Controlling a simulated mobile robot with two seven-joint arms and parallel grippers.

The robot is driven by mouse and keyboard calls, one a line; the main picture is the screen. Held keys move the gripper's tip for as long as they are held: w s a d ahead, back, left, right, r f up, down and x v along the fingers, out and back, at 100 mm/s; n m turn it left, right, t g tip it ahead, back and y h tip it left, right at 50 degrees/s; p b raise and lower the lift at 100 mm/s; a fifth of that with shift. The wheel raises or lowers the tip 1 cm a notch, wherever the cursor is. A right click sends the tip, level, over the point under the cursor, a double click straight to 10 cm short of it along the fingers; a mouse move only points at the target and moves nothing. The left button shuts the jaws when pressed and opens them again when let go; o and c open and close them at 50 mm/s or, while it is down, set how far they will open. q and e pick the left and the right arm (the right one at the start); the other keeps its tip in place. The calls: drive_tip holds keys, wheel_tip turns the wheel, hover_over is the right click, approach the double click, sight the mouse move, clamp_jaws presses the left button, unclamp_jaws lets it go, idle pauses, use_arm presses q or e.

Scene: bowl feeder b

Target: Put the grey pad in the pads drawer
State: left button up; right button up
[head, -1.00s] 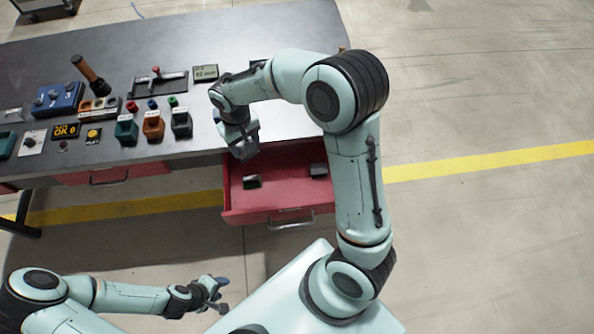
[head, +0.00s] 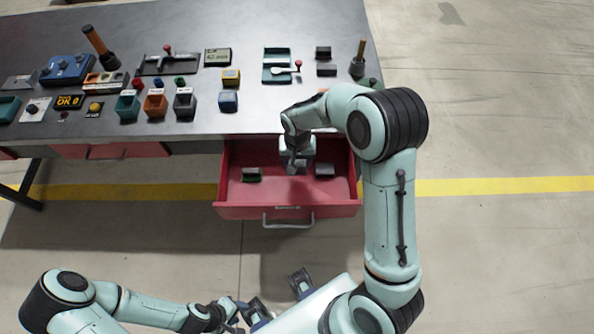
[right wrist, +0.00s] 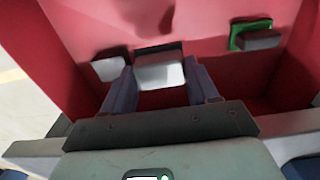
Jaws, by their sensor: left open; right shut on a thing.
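The red pads drawer (head: 235,210) is pulled open below the bench front; its label is too small to read. My right gripper (head: 297,166) is inside the drawer outline, shut on the grey pad (right wrist: 158,72), which shows between its fingers in the right wrist view. I cannot tell whether the pad touches the drawer floor. A grey pad (head: 325,170) lies to its right in the head view, and a green-edged dark pad (head: 251,174) to its left. My left gripper (head: 232,314) is open and empty at the bottom, away from the drawer.
The dark bench (head: 195,133) carries a blue block (head: 228,101), a yellow block (head: 231,77), small bins (head: 155,106), a teal tray (head: 278,66) and black blocks (head: 323,52). A closed red drawer (head: 110,150) is further left. The floor before the bench is clear.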

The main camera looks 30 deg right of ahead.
sight(297, 164)
drive_tip(key=shift+f, duration=3.15)
drive_tip(key=shift+f+b, duration=0.2)
drive_tip(key=shift+b, duration=0.15)
drive_tip(key=o, duration=1.1)
drive_tip(key=shift+r, duration=0.15)
wheel_tip(297, 164, up, 12)
drive_tip(key=shift+r+p, duration=0.1)
drive_tip(key=shift+p, duration=0.55)
